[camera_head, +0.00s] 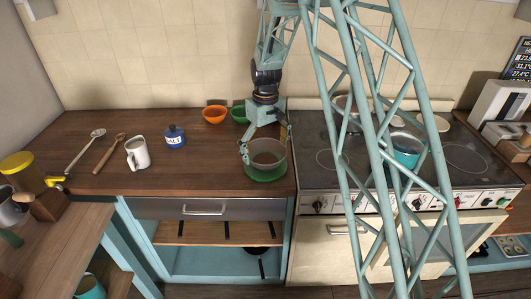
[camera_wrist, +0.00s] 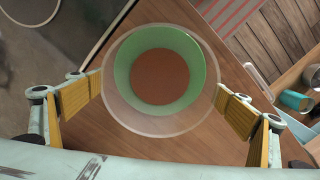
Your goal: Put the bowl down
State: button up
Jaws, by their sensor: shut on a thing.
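A pale, see-through bowl (camera_head: 268,151) is between the fingers of my gripper (camera_head: 266,145), over the right end of the wooden counter near the stove. In the wrist view, the bowl's pale rim (camera_wrist: 114,105) spans the gap between the yellow-padded fingers of my gripper (camera_wrist: 160,97), which touch it on opposite sides. A green band (camera_head: 265,174) shows at its lower part. I cannot tell whether this is the bowl's own base or a separate green thing under it. The middle looks brown from above. Any gap between bowl and counter is hidden.
An orange bowl (camera_head: 214,115) and a green bowl (camera_head: 239,114) stand behind, near the wall. A blue salt jar (camera_head: 174,137), a white mug (camera_head: 138,154) and wooden utensils (camera_head: 109,153) are left. The stove (camera_head: 320,172) adjoins at right. Counter between mug and bowl is clear.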

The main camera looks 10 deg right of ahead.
jog(key=o, duration=0.9)
jog(key=shift+r, duration=0.1)
jog(key=shift+r, duration=5.85)
grip_shut()
